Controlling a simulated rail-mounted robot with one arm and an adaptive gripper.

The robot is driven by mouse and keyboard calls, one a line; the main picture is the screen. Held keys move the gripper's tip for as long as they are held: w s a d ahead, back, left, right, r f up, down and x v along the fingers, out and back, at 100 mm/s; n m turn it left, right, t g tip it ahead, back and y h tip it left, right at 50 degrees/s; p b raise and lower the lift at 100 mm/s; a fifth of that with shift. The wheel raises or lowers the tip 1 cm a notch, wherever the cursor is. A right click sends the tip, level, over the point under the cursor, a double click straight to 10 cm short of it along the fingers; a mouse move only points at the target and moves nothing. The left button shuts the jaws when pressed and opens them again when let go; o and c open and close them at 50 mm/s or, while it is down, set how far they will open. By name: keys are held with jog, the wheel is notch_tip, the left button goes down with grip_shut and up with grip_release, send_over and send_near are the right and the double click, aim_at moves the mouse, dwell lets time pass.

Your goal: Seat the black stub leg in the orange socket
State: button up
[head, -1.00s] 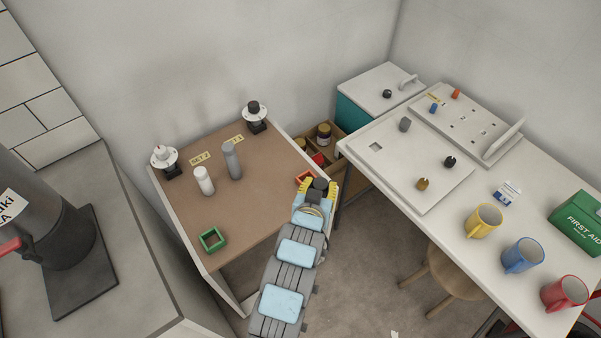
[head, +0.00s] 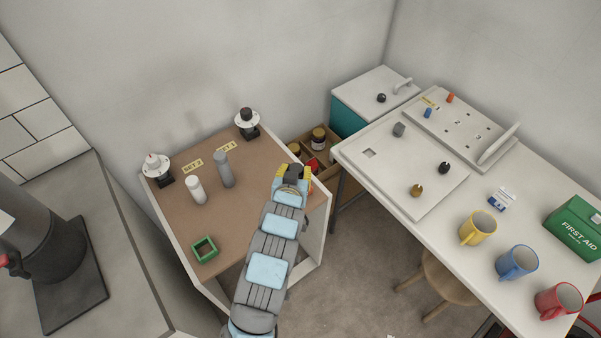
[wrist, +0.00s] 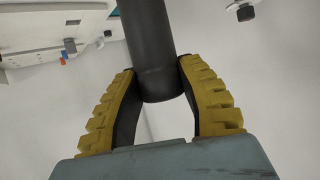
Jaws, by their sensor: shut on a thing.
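The black stub leg (wrist: 150,45) is a plain dark cylinder between the yellow pads of my gripper (wrist: 157,80) in the wrist view. The gripper is shut on it near one end. In the head view my gripper (head: 293,173) is over the right part of the brown table, with only a little black showing between its yellow fingers.
A green square socket (head: 204,249), a white cylinder (head: 196,190) and a grey cylinder (head: 223,170) stand on the brown table (head: 240,215). Two round-flanged fixtures (head: 156,168) (head: 246,123) are at its back. A wooden box with jars (head: 318,142) is beyond. A white bench (head: 430,245) stands right.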

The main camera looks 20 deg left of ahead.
jog(key=w+a+f, duration=0.1)
jog(key=w+f, duration=0.5)
jog(key=f, duration=0.4)
jog(key=shift+w+a+p, duration=0.15)
jog(key=shift+w+p, duration=0.05)
jog(key=shift+p, duration=0.1)
jog(key=o, duration=1)
jog(key=shift+o, duration=0.5)
jog(key=shift+s+f, duration=0.1)
jog(key=shift+s, duration=0.05)
jog(key=shift+r, duration=0.2)
jog(key=v, duration=1.1)
jog(key=shift+s+r, duration=0.15)
jog(key=shift+s, duration=0.05)
jog(key=shift+o, duration=1)
jog(key=shift+s, duration=0.1)
